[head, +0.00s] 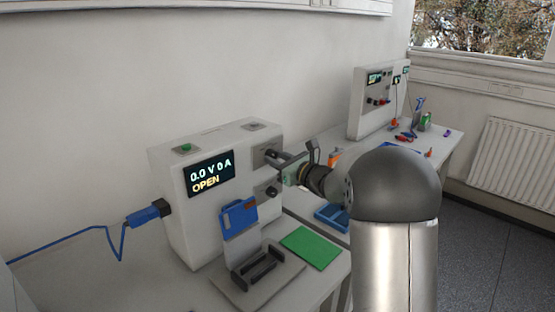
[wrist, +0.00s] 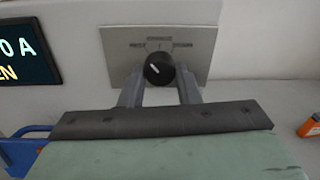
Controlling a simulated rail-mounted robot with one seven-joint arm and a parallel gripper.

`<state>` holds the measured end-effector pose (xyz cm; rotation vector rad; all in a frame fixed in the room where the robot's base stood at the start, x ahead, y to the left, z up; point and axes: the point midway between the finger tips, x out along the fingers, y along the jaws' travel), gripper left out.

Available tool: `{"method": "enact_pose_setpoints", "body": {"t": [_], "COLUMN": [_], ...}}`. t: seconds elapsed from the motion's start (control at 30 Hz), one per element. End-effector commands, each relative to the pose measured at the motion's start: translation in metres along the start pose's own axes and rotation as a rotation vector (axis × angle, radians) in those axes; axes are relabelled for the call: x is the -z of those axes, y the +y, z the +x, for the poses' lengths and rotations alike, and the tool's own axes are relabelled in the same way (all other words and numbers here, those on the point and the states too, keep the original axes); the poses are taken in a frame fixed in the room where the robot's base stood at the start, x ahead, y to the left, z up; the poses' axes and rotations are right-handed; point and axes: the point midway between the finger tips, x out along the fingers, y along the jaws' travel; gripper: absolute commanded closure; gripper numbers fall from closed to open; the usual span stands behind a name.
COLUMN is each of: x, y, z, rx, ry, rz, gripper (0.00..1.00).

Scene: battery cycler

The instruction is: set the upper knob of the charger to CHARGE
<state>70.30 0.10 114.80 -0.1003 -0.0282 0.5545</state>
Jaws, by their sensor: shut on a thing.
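The charger (head: 185,225) is a white box with a lit display (head: 210,174) reading "0.0 V 0 A OPEN". Its upper knob (wrist: 159,70) is round and black on a grey label plate (wrist: 200,48). The knob's white pointer line slants to the upper left, toward the left label, which looks like "REST"; "CHARGE" seems to be at top centre and the right label is too blurred to read. My gripper (wrist: 159,84) is shut on the upper knob, a finger on each side. In the head view my gripper (head: 280,158) reaches the charger's front from the right.
A lower knob (head: 272,191) sits below the upper one. A green mat (head: 311,247) and blue tray (head: 331,218) lie right. A blue cable (head: 85,232) plugs in at left.

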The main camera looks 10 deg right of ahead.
Motion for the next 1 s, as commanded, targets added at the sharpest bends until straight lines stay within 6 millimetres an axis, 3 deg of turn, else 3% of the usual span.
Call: {"method": "enact_pose_setpoints", "body": {"t": [0.27,1.0], "x": [-0.001,-0.003], "y": [-0.0007,-0.0004], "z": [-0.0008,-0.0007], "rx": [0.001,-0.002], "ry": [0.005,0.031], "rz": [0.093,0.611], "gripper": [0.93,0.93]}}
